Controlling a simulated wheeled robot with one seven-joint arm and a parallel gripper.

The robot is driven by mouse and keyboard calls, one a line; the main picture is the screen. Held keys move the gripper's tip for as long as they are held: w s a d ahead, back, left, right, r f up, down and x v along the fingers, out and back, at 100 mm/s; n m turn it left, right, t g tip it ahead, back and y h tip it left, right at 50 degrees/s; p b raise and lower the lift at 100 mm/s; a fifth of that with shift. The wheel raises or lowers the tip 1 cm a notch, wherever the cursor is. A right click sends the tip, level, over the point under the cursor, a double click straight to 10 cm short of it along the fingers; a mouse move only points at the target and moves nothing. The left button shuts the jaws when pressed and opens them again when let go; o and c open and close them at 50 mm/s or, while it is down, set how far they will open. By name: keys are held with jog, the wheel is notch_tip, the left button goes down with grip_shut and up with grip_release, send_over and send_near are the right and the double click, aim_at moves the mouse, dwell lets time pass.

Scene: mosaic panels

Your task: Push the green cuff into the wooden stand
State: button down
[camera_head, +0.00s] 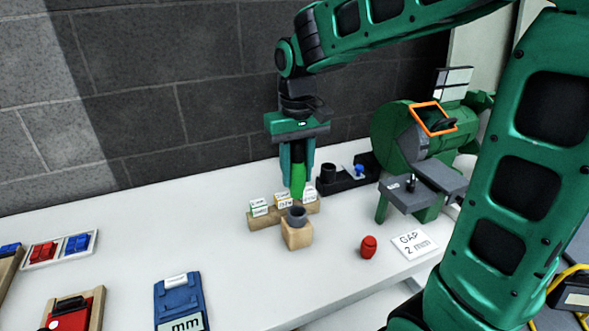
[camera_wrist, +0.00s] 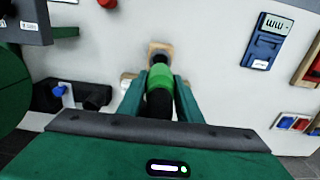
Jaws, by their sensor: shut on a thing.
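The green cuff (camera_head: 298,181) is between the fingers of my gripper (camera_head: 298,172) and points down in the head view. In the wrist view the bright green cuff (camera_wrist: 160,78) sits between the two fingertips (camera_wrist: 160,92), with a black part behind it. My gripper is shut on it. The wooden stand (camera_head: 297,236) is a small pale block on the white table with a dark grey round piece (camera_head: 297,215) at its top. The cuff is above and slightly behind the stand, apart from it in the head view. In the wrist view the stand (camera_wrist: 158,47) shows just beyond the cuff's end.
A wooden rack with label cards (camera_head: 264,221) stands close behind the stand. A black holder (camera_head: 345,180) and a green machine (camera_head: 418,140) are to the right. A blue gauge (camera_head: 180,302) is at front left.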

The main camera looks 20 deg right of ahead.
aim_at(298, 161)
jog(key=shift+f, duration=1.95)
jog(key=shift+f, duration=1.9)
jog(key=shift+s, duration=0.1)
jog(key=c, duration=1.2)
grip_release()
jog(key=shift+r, duration=0.1)
notch_tip(298, 161, up, 10)
jog(key=shift+f, duration=0.1)
jog(key=shift+r, duration=0.35)
jog(key=shift+d, duration=0.1)
